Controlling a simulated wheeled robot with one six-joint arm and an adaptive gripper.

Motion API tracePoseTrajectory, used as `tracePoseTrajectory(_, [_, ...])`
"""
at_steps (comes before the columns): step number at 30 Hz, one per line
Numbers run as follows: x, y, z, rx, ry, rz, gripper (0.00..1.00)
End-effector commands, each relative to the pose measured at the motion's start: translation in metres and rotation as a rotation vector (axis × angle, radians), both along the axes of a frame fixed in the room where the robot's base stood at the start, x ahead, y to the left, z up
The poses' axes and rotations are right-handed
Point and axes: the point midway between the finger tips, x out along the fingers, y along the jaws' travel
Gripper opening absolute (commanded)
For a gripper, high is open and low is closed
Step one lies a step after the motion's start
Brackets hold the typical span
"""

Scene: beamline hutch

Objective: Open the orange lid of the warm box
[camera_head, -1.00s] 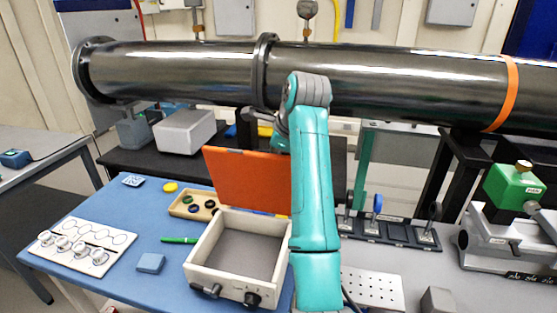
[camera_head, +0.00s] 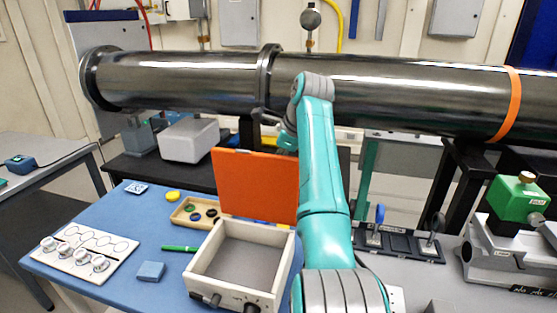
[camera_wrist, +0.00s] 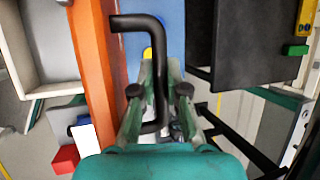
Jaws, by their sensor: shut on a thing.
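The warm box (camera_head: 232,291) is a cream, open-topped box with a grey inside and dark knobs on its front, on the blue bench top. Its orange lid (camera_head: 250,185) stands raised, roughly upright, along the box's back edge. In the wrist view the lid (camera_wrist: 93,60) is seen edge-on at the left, with a bent black handle (camera_wrist: 136,22) on it. My gripper (camera_wrist: 160,82) is shut on this handle, with the bar between its fingers. In the head view my teal arm hides the lid's right edge, and the gripper is mostly hidden.
A large dark beam pipe (camera_head: 190,80) runs across behind the lid and arm. A green pen (camera_head: 180,248), a blue block (camera_head: 150,271), a wooden tray (camera_head: 180,216) and a white sample card (camera_head: 62,262) lie left of the box. A dark rack (camera_head: 400,245) stands at right.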

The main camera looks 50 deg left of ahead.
Motion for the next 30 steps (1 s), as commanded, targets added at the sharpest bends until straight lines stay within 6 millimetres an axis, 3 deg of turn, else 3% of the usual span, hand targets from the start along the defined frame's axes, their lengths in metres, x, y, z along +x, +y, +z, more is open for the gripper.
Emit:
tracePoseTrajectory(8, [0.001,0.0,-0.001,0.0,-0.001,-0.002,0.0])
tracePoseTrajectory(9, [0.001,0.0,-0.001,0.0,-0.001,-0.002,0.23])
tracePoseTrajectory(10, [0.001,0.0,-0.001,0.0,-0.001,-0.002,0.25])
tracePoseTrajectory(22, [0.0,-0.004,0.007,0.001,-0.001,0.0,0.25])
tracePoseTrajectory(30, [0.001,-0.025,0.049,0.003,-0.004,-0.002,0.25])
